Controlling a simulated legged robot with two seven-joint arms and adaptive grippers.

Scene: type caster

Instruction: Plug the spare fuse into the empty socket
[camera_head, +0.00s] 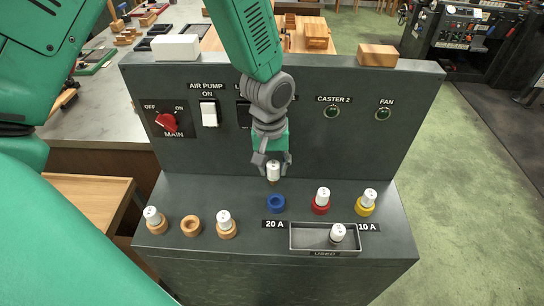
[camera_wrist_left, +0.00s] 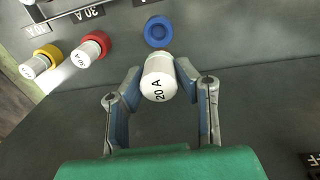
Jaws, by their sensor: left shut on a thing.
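My left gripper (camera_head: 272,166) is shut on a white fuse (camera_head: 273,172). The left wrist view shows this fuse (camera_wrist_left: 158,80) marked 20 A between the two fingers (camera_wrist_left: 158,82). The empty blue socket (camera_head: 276,203), above the 20 A label, lies just in front of and below the held fuse. It shows in the left wrist view too (camera_wrist_left: 158,31). The fuse is apart from the socket in the head view. My right gripper is not in view.
White fuses stand in the red socket (camera_head: 320,207) and yellow socket (camera_head: 365,209). A wooden ring socket (camera_head: 191,226) is empty, between two filled ones. One fuse (camera_head: 338,232) is in the USED tray (camera_head: 300,240). The upright panel (camera_head: 335,150) with switches stands behind.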

